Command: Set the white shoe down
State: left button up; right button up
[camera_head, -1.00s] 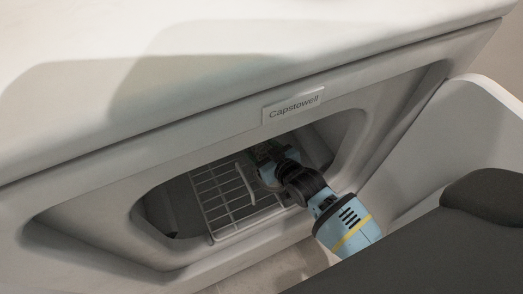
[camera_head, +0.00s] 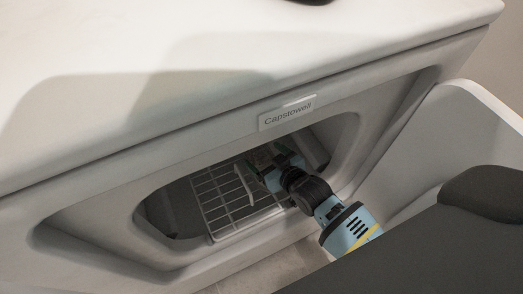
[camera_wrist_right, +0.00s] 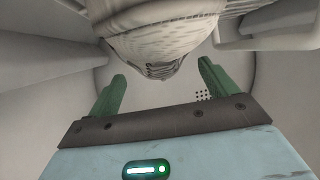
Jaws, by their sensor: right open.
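The white shoe (camera_wrist_right: 157,35) appears as a pale, ribbed and knitted shape at the top middle of the right wrist view. Its upper part is cut off by the frame edge, and I cannot make it out in the head view. My right gripper (camera_head: 262,158) is inside the opening of the white dryer (camera_head: 95,225), at the right end of a wire rack (camera_head: 222,198). In the right wrist view its two green fingers (camera_wrist_right: 160,92) are spread apart, with nothing held between them. The shoe lies just beyond the fingertips. I cannot tell what it rests on.
A nameplate reading "Capstowell" (camera_head: 287,112) sits above the opening. A white curved panel, apparently the door (camera_head: 440,135), stands at the right. A small dark thing (camera_head: 312,2) shows at the top edge.

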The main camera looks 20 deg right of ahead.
jog(key=p+v, duration=0.2)
jog(key=v, duration=0.5)
jog(key=shift+s+r, duration=0.2)
jog(key=shift+s, duration=0.15)
jog(key=shift+s+d+r+p, duration=0.15)
jog(key=shift+s+p, duration=0.15)
jog(key=shift+s, duration=0.25)
